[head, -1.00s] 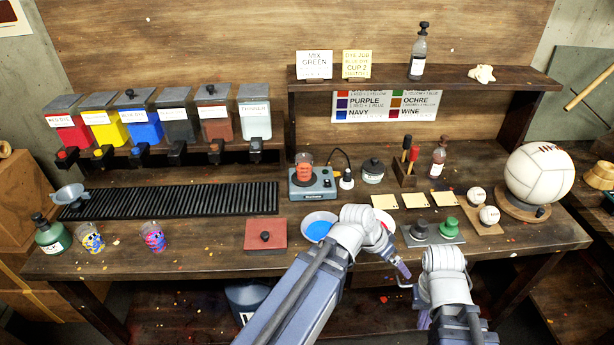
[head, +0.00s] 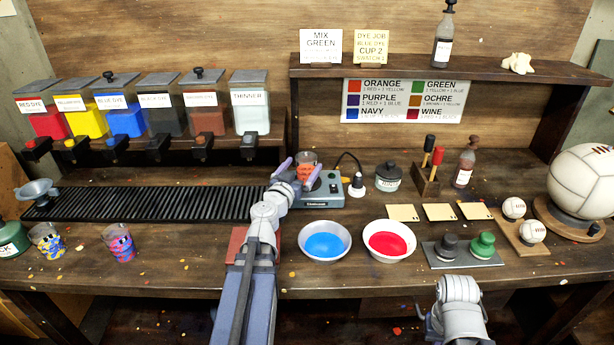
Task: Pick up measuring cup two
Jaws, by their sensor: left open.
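A clear measuring cup with red-orange contents (head: 306,161) stands upright on the grey-green bench device at the middle of the table. My left gripper (head: 298,173) is open, its two fingers around the lower part of this cup; I cannot tell whether they touch it. Two more cups, stained blue, red and yellow, stand at the left front: one at the far left (head: 47,241) and one beside it (head: 120,243). No cup number is readable. My right gripper's wrist shows at the lower right front edge; its fingers are mostly hidden.
Bowls of blue dye (head: 325,243) and red dye (head: 388,242) stand right of my left arm. A black ribbed rack (head: 150,204) lies to the left, below the dye dispensers (head: 125,118). A black-lidded jar (head: 389,177) stands right of the device (head: 325,190).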

